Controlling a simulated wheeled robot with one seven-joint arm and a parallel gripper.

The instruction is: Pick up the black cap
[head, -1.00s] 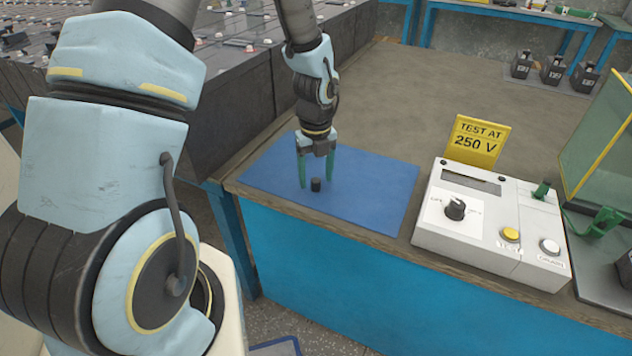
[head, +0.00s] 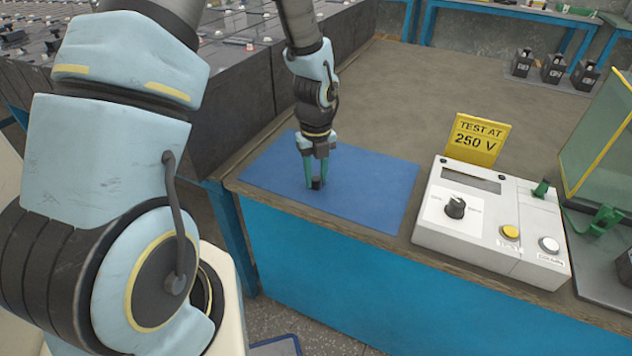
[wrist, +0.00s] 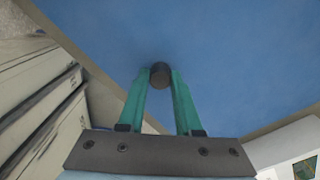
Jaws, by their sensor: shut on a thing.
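The black cap (head: 316,183) is a small dark cylinder standing on the blue mat (head: 375,190) on the bench. My gripper (head: 317,184) points down over the mat, its green fingers closed around the cap from both sides. In the wrist view the round top of the cap (wrist: 160,75) sits between the two green fingertips (wrist: 160,76). The fingers hide parts of its sides. I see no clear gap between the cap and the mat.
A white test box (head: 490,225) with a knob and buttons stands right of the mat. Behind it is a yellow "TEST AT 250 V" sign (head: 477,140). Rows of dark batteries (head: 150,85) lie at the left. The brown bench top behind the mat is clear.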

